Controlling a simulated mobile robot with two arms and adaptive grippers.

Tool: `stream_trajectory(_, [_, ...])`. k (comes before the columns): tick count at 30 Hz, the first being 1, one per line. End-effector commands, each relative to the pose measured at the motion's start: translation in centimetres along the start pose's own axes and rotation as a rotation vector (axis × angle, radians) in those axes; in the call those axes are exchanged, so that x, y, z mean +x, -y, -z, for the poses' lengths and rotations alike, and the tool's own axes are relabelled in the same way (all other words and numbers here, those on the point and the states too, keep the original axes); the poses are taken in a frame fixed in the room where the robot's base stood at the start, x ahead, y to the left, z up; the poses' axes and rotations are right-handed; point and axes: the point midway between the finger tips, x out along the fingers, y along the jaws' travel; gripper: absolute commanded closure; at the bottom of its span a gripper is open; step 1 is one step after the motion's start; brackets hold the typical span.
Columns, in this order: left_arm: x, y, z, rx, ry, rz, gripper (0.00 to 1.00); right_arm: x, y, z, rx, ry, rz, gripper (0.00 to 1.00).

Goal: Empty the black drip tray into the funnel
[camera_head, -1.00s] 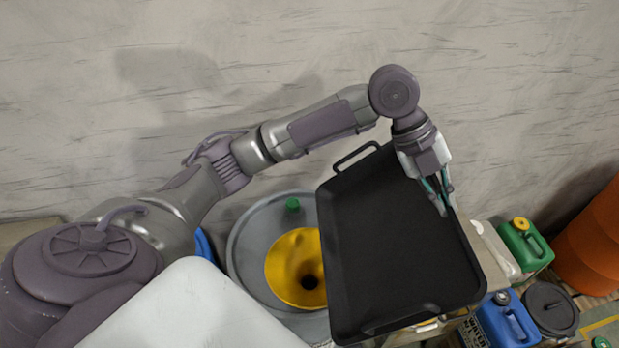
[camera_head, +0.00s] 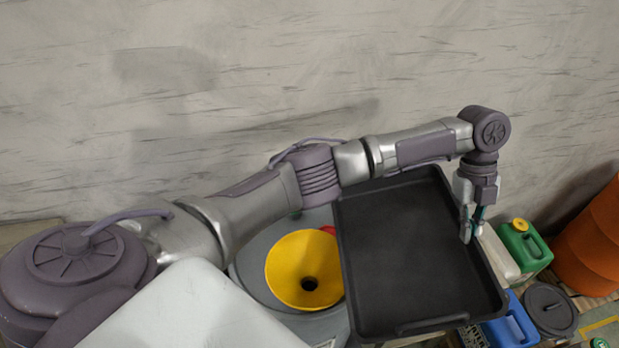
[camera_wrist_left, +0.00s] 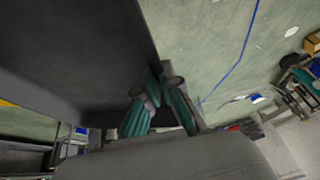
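The black drip tray (camera_head: 415,260) is right of the funnel in the head view, its inside facing the camera. Its inside looks plain dark; I cannot make out any liquid. The yellow funnel (camera_head: 290,265) sits on a grey drum (camera_head: 262,245), its dark hole visible. The tray's left edge is beside the funnel's right rim in the picture. My left gripper (camera_head: 473,222) is shut on the tray's right wall, one finger on each side. In the left wrist view the fingers (camera_wrist_left: 162,110) are at the dark tray wall (camera_wrist_left: 75,55). My right gripper is out of view.
Right of the tray stand a green canister (camera_head: 524,245) with a yellow cap, a blue canister (camera_head: 512,325), a dark lidded bucket (camera_head: 550,308) and an orange barrel (camera_head: 592,240). A grey wall (camera_head: 300,70) runs behind my left arm.

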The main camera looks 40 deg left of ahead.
Motion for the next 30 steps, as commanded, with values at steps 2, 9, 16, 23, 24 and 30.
stream_trajectory(2, [1.0, 0.6, -0.4, -0.011, 0.001, -0.024, 1.00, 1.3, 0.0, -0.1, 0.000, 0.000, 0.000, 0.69])
stream_trajectory(9, [3.0, 1.5, -1.4, -0.044, 0.004, -0.103, 1.00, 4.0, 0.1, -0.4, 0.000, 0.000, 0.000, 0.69])
stream_trajectory(16, [4.5, 2.1, -2.2, -0.070, 0.006, -0.166, 1.00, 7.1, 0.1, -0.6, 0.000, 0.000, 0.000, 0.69])
stream_trajectory(23, [5.3, 2.6, -2.8, -0.087, 0.010, -0.204, 1.00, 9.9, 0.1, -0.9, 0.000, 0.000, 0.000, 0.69])
stream_trajectory(24, [5.3, 2.6, -2.8, -0.089, 0.011, -0.209, 1.00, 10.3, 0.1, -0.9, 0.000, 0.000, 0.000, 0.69])
stream_trajectory(30, [5.6, 2.7, -2.8, -0.097, 0.009, -0.231, 1.00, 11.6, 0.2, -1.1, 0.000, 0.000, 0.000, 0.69])
